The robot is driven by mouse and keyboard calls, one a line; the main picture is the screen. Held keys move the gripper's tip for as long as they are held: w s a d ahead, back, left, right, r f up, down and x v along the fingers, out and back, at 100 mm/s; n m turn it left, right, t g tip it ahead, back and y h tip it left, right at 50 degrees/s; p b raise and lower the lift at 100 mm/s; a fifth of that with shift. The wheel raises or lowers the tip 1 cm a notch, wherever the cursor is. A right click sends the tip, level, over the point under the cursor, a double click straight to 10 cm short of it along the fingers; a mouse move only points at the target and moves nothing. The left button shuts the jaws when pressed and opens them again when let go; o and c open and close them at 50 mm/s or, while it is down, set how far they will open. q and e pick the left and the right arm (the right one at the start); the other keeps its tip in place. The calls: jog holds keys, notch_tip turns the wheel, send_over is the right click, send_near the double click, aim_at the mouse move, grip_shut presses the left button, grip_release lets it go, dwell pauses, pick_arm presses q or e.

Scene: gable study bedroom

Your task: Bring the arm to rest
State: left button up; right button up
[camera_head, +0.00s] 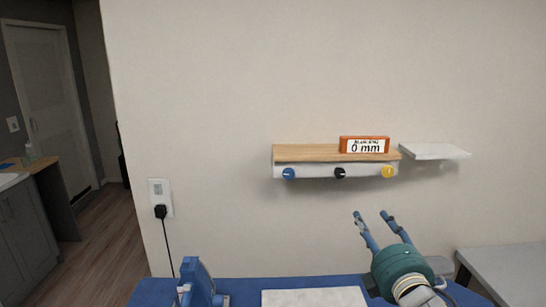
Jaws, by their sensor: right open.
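My right gripper (374,216) is in the lower right of the head view. Its two blue fingers are spread apart and point up toward the wall. Nothing is between them. It is below the wooden shelf (320,153) and apart from it. My right arm comes in from the bottom edge, and most of it is out of frame. My left gripper does not show clearly; a blue part stands at the bottom left of the table, and I cannot tell what it belongs to.
The wall shelf carries an orange sign (364,145) reading "0 mm" and has blue, black and yellow knobs. A white shelf (434,151) is beside it. A white board (314,297) lies in front of me. A grey table (505,268) stands right; open floor is left.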

jog(key=s+f+m+g+h, duration=0.1)
jog(key=s+f+m+g, duration=0.35)
jog(key=s+f, duration=0.5)
jog(key=s+f+m+g, duration=0.3)
jog(key=s+f+m, duration=0.25)
jog(key=f, duration=0.75)
jog(key=s+a+f+m+g, duration=0.15)
jog(key=s+f, duration=0.25)
jog(key=s, duration=0.4)
jog(key=s+f+m+g, duration=0.3)
jog(key=s+f, duration=0.1)
jog(key=s, duration=0.3)
jog(key=s+a+f+m+g, duration=0.1)
jog(key=s+f+m+g, duration=0.15)
jog(key=s+f, duration=0.4)
jog(key=s+f+n+g+b, duration=0.1)
jog(key=s+f+b, duration=0.25)
jog(key=f, duration=2.35)
pick_arm(q)
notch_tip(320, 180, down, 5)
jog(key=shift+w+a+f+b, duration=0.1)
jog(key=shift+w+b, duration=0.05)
jog(key=shift+b, duration=0.65)
pick_arm(e)
jog(key=s+d+f+g, duration=0.1)
jog(key=s+d+f, duration=0.1)
jog(key=s+f, duration=1.5)
jog(key=shift+d+f, duration=0.3)
jog(key=shift+d, duration=0.1)
